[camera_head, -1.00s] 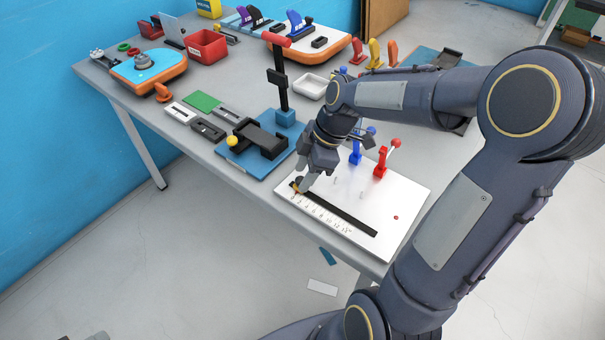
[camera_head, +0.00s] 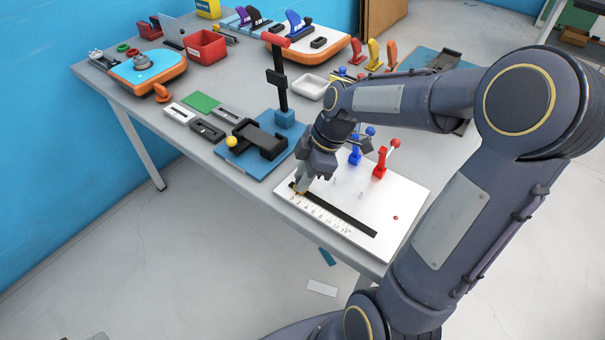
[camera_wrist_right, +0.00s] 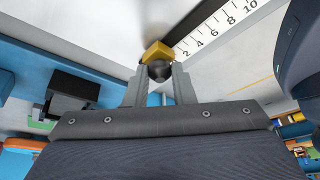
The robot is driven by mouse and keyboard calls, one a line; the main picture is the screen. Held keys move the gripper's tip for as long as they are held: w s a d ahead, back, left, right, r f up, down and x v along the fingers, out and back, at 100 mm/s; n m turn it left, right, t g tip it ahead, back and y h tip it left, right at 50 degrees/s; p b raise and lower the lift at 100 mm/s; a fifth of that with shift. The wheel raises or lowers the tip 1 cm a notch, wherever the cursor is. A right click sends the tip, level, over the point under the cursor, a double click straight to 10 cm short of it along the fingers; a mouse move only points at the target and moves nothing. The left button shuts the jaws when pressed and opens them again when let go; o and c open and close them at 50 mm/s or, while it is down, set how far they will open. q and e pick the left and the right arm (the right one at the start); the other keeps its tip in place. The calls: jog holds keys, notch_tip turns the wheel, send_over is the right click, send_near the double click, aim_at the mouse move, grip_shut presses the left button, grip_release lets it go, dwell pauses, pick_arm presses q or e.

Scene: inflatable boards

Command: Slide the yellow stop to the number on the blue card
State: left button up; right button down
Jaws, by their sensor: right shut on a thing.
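The yellow stop (camera_head: 300,193) sits at the low-number end of a black slot (camera_head: 340,213) in a white board (camera_head: 400,205). A printed number scale (camera_head: 321,216) runs beside the slot. My right gripper (camera_head: 303,186) is shut on the stop. In the right wrist view its two fingers (camera_wrist_right: 159,80) hold a dark round knob beside the yellow block (camera_wrist_right: 157,52), just before the mark 2. A small blue piece (camera_head: 327,256) shows past the table's front edge; I cannot tell whether it is the blue card, and no number is readable on it. My left gripper is out of view.
A red lever (camera_head: 381,167) and a blue lever (camera_head: 356,152) stand at the board's back edge. A blue base with a black holder (camera_head: 262,139) stands left of the board. A white card (camera_head: 322,286) appears on the floor. The slot beyond the stop looks clear.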

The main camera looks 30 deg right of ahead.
jog(key=s+d, duration=0.1)
jog(key=s, duration=0.2)
jog(key=s+d+b, duration=0.1)
jog(key=s, duration=0.2)
jog(key=s+d, duration=0.1)
jog(key=s, duration=0.2)
jog(key=shift+d+b, duration=0.4)
jog(key=c, duration=1.2)
grip_release()
jog(key=shift+c, duration=0.2)
jog(key=shift+r, duration=0.1)
jog(key=v, duration=0.7)
jog(key=shift+r+p, duration=0.3)
jog(key=shift+p, duration=0.05)
jog(key=shift+d, duration=0.1)
